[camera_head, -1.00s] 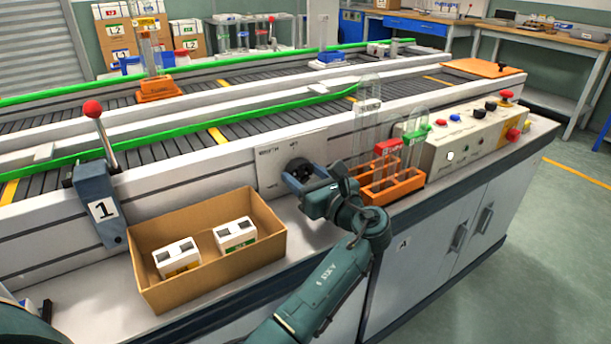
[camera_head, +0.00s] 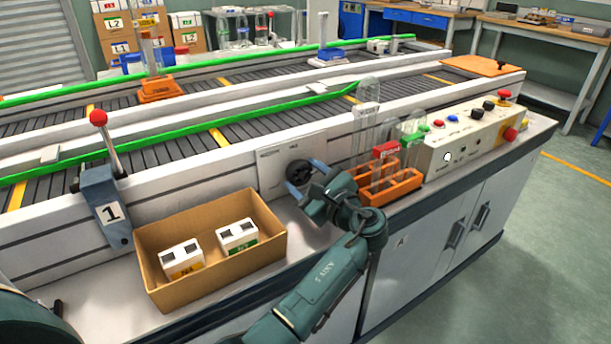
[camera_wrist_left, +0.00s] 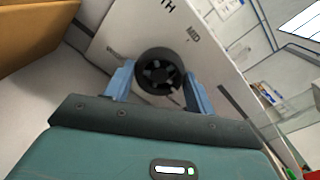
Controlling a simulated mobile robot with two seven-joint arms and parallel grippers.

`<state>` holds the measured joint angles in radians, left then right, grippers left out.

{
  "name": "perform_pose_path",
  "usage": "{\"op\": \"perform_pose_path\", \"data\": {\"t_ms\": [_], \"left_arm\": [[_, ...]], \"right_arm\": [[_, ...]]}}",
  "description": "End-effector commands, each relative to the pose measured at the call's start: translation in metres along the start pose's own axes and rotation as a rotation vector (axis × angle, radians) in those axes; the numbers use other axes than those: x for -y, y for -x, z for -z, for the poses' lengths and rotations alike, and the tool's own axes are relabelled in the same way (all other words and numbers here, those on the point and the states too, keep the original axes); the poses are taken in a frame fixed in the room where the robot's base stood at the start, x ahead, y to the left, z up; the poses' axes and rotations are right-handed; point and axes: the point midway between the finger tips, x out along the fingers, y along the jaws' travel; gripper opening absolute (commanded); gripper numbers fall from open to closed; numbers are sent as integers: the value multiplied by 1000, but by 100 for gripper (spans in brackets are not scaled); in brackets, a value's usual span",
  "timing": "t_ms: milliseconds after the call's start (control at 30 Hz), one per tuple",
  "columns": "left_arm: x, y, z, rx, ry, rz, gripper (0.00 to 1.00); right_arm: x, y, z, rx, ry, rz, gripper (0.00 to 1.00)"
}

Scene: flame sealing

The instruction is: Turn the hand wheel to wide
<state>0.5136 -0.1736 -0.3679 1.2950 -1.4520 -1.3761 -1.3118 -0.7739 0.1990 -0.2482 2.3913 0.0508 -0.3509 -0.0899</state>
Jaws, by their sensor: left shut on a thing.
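The black hand wheel (camera_head: 299,172) sits on a white panel (camera_head: 318,150) on the front side of the conveyor. In the left wrist view the wheel (camera_wrist_left: 160,72) has a spoked face, and "MID" is printed on the panel (camera_wrist_left: 205,45) near it. The wheel's pointer setting cannot be read. My left gripper (camera_head: 305,178) has its two blue fingers on opposite sides of the wheel and is shut on it. In the wrist view the fingers (camera_wrist_left: 157,88) flank the wheel's rim. My right gripper is not in view.
A cardboard box (camera_head: 212,275) with two white blocks stands left of my left gripper. An orange rack (camera_head: 388,187) with clear tubes stands close on its right. A control box (camera_head: 472,137) is farther right. A red-knobbed lever (camera_head: 100,118) stands at the left.

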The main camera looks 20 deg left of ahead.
Motion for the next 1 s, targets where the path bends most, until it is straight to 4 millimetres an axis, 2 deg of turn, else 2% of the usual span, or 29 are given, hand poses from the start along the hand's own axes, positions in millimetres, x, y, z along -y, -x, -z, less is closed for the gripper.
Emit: {"op": "perform_pose_path", "data": {"t_ms": [567,600,833,1000], "left_arm": [[0,-1,0,-2,37,-2,32],[0,-1,0,-2,37,-2,58],[0,0,0,-1,36,-1,77],[0,0,0,-2,36,-1,77]], "right_arm": [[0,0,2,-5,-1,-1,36],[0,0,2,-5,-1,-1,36],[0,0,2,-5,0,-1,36],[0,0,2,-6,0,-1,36]]}}
